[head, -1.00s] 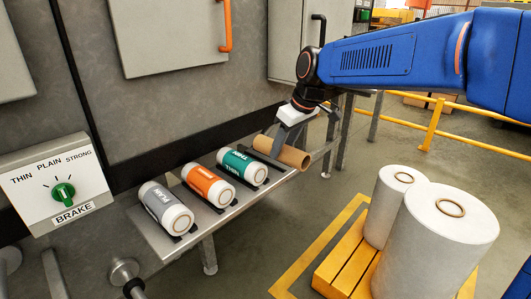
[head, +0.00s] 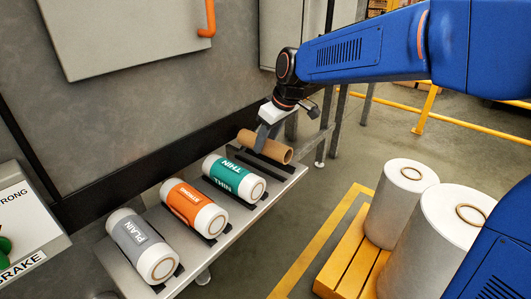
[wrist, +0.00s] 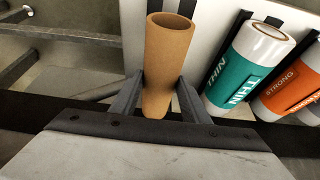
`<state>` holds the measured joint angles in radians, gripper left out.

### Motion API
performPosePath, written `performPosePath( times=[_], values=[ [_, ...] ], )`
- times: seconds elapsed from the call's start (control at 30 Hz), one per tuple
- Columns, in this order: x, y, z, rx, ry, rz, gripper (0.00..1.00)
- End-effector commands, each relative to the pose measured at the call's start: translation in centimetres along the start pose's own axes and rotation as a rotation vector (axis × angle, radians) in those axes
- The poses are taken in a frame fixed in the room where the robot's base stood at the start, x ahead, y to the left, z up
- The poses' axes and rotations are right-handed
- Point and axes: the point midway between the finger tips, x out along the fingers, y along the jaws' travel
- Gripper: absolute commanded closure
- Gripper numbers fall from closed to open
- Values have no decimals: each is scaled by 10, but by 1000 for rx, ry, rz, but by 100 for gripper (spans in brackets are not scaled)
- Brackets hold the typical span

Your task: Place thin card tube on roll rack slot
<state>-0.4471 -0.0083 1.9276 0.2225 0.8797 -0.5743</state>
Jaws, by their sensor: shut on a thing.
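The thin card tube is a plain brown hollow cylinder (head: 277,152), held across the far end of the roll rack. My gripper (head: 262,138) is shut on it, and the fingers hide part of its middle. In the wrist view the tube (wrist: 168,50) stands between the two fingers (wrist: 158,95), its open end pointing away from me. The roll rack (head: 225,238) is a grey shelf with pairs of black rails. The tube is at the empty far slot (head: 250,160), beside the teal THIN roll. I cannot tell whether it touches the rails.
The teal THIN roll (head: 235,178), orange STRONG roll (head: 194,207) and grey PLAIN roll (head: 142,245) lie in the other slots. A brake box (head: 25,235) is at left. Large white rolls (head: 400,195) stand on a yellow pallet (head: 345,265) at right.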

Motion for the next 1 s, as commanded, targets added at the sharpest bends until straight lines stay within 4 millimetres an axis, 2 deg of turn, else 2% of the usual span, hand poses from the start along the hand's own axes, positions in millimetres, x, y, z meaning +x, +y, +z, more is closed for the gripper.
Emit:
performPosePath(
  times=[0.17, 0.43, 0.83, 0.87, 0.9, 1.0],
  values=[
    [10, 0, 4, 1, -1, -1, 81],
    [38, 0, 16, 1, -1, -1, 81],
    [43, 0, 18, 0, 0, 0, 81],
    [42, 0, 18, 0, 1, 0, 51],
    [42, 0, 18, 0, 1, 0, 42],
    [42, 0, 18, 0, 0, 0, 40]
  ],
)
